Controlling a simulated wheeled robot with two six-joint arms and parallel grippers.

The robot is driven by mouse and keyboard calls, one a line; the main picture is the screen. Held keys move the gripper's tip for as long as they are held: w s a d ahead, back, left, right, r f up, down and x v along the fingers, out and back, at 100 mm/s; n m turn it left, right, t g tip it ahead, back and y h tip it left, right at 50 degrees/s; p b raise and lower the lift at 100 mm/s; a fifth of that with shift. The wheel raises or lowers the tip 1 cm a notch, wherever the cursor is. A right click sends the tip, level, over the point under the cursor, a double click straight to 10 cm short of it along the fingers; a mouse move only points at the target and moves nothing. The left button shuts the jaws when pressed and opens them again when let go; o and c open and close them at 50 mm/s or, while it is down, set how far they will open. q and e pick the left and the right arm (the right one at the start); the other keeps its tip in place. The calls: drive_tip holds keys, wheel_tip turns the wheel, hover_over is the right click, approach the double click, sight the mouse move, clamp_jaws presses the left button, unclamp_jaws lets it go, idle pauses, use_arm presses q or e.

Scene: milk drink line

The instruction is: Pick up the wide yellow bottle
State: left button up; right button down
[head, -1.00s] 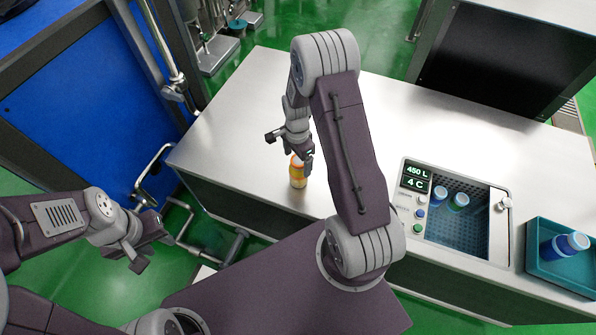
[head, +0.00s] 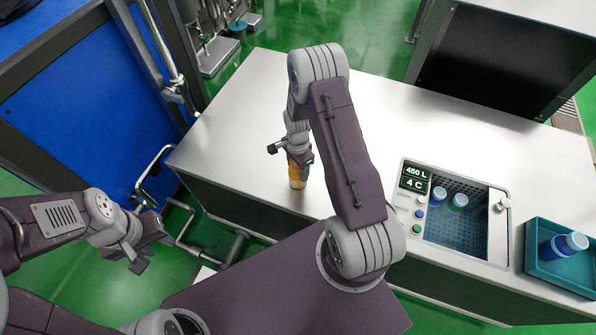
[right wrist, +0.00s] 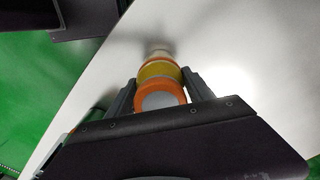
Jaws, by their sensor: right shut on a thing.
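The wide yellow bottle (head: 297,178) stands upright near the front edge of the metal counter (head: 250,110), with an orange and yellow body. In the right wrist view the bottle (right wrist: 159,72) shows from above, with an orange-rimmed cap with a pale top. My right gripper (head: 292,156) is around the bottle's upper part. In the right wrist view its fingers (right wrist: 155,92) press on either side of the bottle. My left gripper (head: 140,257) is off the counter to the left, with nothing seen in it; its jaw gap is hard to make out.
A teal tray (head: 545,273) at the right holds blue bottles. The counter around the yellow bottle is clear. A blue panel (head: 90,120) stands at the left.

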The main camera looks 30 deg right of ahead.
drive_tip(key=r, duration=0.4)
drive_tip(key=shift+d+r, duration=0.25)
drive_tip(key=shift+d, duration=0.1)
drive_tip(key=s+d+r, duration=0.4)
drive_tip(key=d+r, duration=0.2)
drive_tip(key=d, duration=0.4)
drive_tip(key=shift+d+r+b, duration=0.15)
drive_tip(key=shift+r+b, duration=0.1)
drive_tip(key=shift+b, duration=0.15)
